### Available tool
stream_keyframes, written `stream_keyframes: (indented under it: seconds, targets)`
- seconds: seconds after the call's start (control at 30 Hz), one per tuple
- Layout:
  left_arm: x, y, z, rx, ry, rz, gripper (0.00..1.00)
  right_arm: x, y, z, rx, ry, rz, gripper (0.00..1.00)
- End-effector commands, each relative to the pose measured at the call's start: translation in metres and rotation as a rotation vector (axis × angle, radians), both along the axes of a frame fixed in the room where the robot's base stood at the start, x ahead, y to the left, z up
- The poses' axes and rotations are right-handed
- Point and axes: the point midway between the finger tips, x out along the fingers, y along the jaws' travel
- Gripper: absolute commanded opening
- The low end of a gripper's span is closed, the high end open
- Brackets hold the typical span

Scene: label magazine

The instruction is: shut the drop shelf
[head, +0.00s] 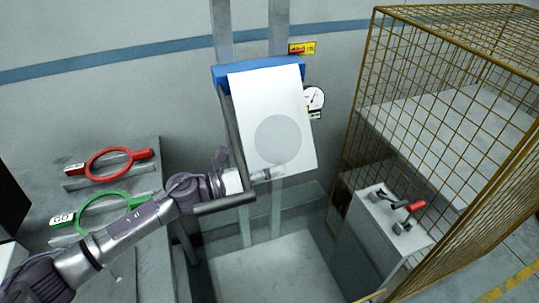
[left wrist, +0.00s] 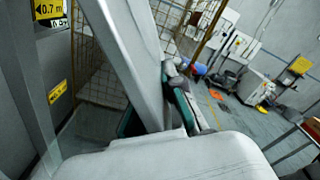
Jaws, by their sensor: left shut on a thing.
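In the head view the drop shelf appears to be the white panel (head: 299,98) with a grey disc mark, hanging tilted below a blue block (head: 229,74). A grey bar (head: 231,118) runs down its left side and has a cross handle (head: 225,204) at its lower end. My left gripper (head: 258,176) is at the bar's lower end, over the panel's lower left edge, and appears shut on the bar. My right gripper is not in view.
A wire cage (head: 440,90) stands at right, with a grey box (head: 385,225) bearing a red-tipped lever (head: 414,206) beside it. A bench (head: 143,195) at left holds a red ring (head: 110,163) and a green ring (head: 103,213). A gauge (head: 314,97) is beside the panel.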

Motion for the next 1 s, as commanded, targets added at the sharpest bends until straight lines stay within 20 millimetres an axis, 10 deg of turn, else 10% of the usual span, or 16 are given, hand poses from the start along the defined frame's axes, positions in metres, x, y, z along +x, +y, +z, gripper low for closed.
stream_keyframes:
  seconds: [0.63,0.8,1.0]
  targets:
    - [-0.01,-0.0042,0.0089,-0.023,0.055,0.0,0.0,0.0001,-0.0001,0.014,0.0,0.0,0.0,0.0]
    - [-0.01,-0.0042,0.0089,-0.023,0.055,0.0,0.33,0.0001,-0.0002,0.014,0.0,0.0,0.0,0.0]
    - [-0.01,-0.0043,0.009,-0.023,0.054,-0.001,0.33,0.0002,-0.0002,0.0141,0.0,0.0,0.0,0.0]
